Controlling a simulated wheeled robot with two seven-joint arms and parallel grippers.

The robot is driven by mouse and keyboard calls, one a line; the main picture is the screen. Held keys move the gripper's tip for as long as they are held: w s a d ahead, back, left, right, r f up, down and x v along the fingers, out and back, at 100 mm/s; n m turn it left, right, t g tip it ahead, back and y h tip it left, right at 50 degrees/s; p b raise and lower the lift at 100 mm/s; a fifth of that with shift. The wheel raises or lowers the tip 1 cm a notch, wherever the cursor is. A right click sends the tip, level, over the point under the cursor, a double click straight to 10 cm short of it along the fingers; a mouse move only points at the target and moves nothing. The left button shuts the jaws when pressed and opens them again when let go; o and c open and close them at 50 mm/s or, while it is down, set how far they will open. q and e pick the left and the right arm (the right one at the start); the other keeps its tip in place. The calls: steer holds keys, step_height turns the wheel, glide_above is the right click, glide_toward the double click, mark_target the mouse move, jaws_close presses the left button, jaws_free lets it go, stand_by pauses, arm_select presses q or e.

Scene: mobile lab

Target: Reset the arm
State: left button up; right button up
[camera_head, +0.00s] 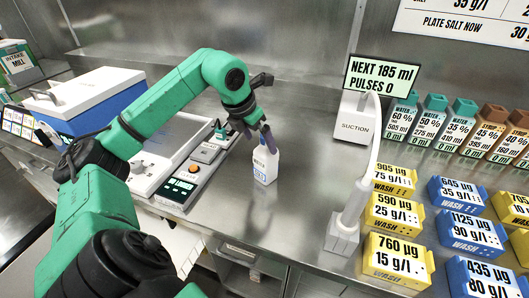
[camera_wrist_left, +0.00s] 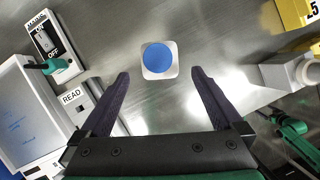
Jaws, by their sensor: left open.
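My left arm comes in from the left in the head view and bends down over the bench. Its gripper (camera_head: 262,133) is just above a small white bottle (camera_head: 265,165) with a blue-marked label, which stands upright on the metal bench. In the left wrist view the gripper (camera_wrist_left: 160,74) has its two dark fingers spread wide. The bottle (camera_wrist_left: 159,59) shows there from above with a round blue top, beyond and between the fingertips. Nothing is held.
A device with a small display (camera_head: 178,189) and a blue box with a white lid (camera_head: 95,98) stand left. A suction stand (camera_head: 345,228) rises right of the bottle. Yellow wash blocks (camera_head: 397,262), blue wash blocks (camera_head: 473,230) and water bottles (camera_head: 430,116) fill the right.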

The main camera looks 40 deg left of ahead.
arm_select(q)
steer(key=v, duration=0.4)
steer(key=shift+r, duration=0.15)
